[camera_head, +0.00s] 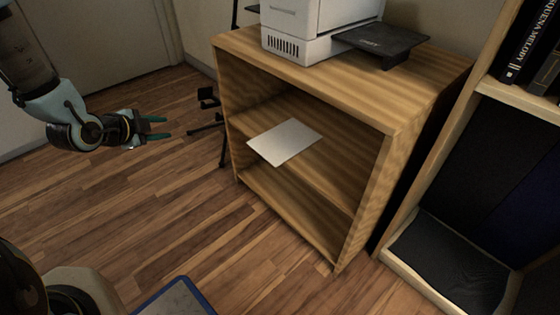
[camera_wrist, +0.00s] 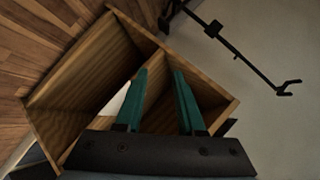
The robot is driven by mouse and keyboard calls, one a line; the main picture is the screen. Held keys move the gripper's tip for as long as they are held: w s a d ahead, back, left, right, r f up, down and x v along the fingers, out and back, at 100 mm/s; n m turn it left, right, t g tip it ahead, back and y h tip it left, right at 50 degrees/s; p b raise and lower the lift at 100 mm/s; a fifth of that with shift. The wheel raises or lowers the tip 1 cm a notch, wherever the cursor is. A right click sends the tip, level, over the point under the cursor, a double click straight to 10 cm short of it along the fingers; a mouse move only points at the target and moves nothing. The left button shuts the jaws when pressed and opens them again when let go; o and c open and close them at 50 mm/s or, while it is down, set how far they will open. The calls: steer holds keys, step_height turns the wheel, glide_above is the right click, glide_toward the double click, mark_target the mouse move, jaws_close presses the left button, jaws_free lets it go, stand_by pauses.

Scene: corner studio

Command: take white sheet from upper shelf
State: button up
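The white sheet (camera_head: 285,142) lies flat on the upper shelf (camera_head: 325,165) of the wooden cabinet, with its front edge sticking out past the shelf. My gripper (camera_head: 160,127) is left of the cabinet in the head view, in the air and apart from the sheet. Its two green fingers are spread with nothing between them. In the wrist view the fingers (camera_wrist: 161,72) point toward the cabinet, and a part of the white sheet (camera_wrist: 119,103) shows beside the left finger. The rest of the sheet is hidden there.
A white printer (camera_head: 310,25) with a dark tray (camera_head: 382,40) stands on the cabinet top (camera_head: 430,75). The cabinet's lower shelf (camera_head: 295,200) looks empty. A bookcase (camera_head: 440,165) stands at the right. A black stand (camera_head: 208,100) is beside the cabinet's left side. Wooden floor in front is mostly clear.

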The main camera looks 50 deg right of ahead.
steer(key=s+d+f+m+g+h+b, duration=0.2)
steer(key=s+d+f+m+h+b, duration=0.3)
steer(key=d+f+b, duration=0.45)
steer(key=m+g+h+b, duration=0.2)
steer(key=m+h+b, duration=0.1)
steer(key=m+b, duration=0.15)
glide_toward(257, 151)
steer(key=d+b, duration=0.1)
steer(key=d, duration=0.2)
steer(key=d+b, duration=0.2)
steer(key=d, duration=0.1)
steer(key=d+b, duration=0.1)
steer(key=d, duration=0.2)
steer(key=shift+w+d+f, duration=0.15)
steer(key=shift+w+f, duration=0.15)
steer(key=shift+d+r, duration=0.1)
steer(key=shift+d, duration=0.25)
jaws_close()
